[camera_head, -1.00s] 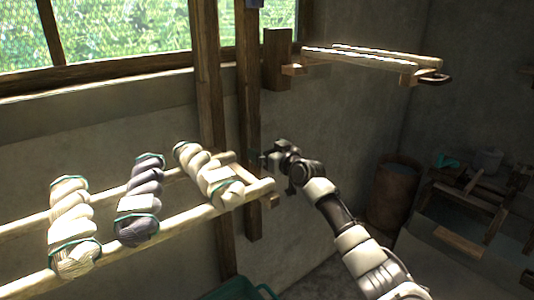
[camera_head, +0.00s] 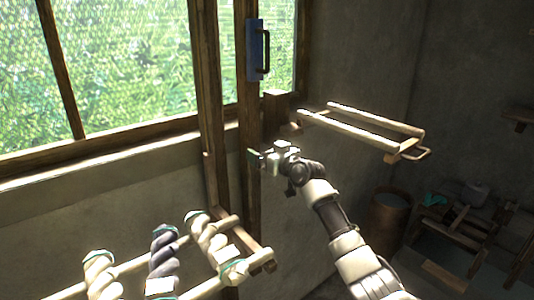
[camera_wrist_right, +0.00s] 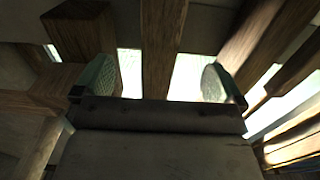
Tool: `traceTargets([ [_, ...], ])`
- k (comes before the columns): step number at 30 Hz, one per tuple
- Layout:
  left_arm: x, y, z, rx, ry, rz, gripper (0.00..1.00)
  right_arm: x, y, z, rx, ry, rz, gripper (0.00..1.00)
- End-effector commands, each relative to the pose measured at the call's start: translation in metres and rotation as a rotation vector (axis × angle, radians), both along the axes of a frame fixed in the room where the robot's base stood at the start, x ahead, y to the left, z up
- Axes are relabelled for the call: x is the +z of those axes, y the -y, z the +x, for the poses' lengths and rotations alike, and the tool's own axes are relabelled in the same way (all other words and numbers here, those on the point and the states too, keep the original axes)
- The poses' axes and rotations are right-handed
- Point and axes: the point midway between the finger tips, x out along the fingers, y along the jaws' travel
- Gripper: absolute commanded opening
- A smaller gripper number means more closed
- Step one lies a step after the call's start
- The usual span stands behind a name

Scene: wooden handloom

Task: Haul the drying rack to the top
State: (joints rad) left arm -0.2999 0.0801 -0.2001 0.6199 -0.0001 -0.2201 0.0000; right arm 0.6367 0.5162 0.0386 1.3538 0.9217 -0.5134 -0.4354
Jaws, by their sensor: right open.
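The drying rack (camera_head: 205,290) is a pair of pale wooden poles with a cross bar at the lower left of the head view. White and dark twisted skeins (camera_head: 163,252) hang over it. My right gripper (camera_head: 256,161) is above the rack's right end, beside the upright wooden post. Its two fingers are apart in the wrist view (camera_wrist_right: 156,82), with a wooden upright showing beyond the gap and nothing visibly held. A blue plate with a dark handle (camera_head: 256,50) is high on the post, above the gripper. My left gripper is out of view.
A second pale wooden frame (camera_head: 362,130) juts from the wall right of the gripper, with a loop handle at its end. A barrel (camera_head: 391,215) and wooden equipment (camera_head: 455,225) stand at the lower right. A window (camera_head: 140,60) fills the upper left.

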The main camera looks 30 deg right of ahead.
Motion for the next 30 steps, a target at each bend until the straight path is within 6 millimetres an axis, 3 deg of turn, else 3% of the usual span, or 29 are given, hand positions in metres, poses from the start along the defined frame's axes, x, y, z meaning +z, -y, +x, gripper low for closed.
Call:
traceTargets([
  [1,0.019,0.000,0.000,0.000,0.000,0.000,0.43,0.020,0.000,0.000,0.000,0.001,0.000,1.00],
  [7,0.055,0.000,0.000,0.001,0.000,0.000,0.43,0.058,0.000,0.000,-0.001,0.001,-0.001,1.00],
  [24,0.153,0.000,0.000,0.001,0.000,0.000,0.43,0.202,0.000,0.000,0.000,0.002,-0.003,1.00],
  [26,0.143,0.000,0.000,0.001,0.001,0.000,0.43,0.209,0.000,0.000,0.001,0.006,-0.004,1.00],
  [30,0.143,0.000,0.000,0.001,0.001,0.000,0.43,0.240,0.000,0.000,0.000,0.005,-0.003,1.00],
])
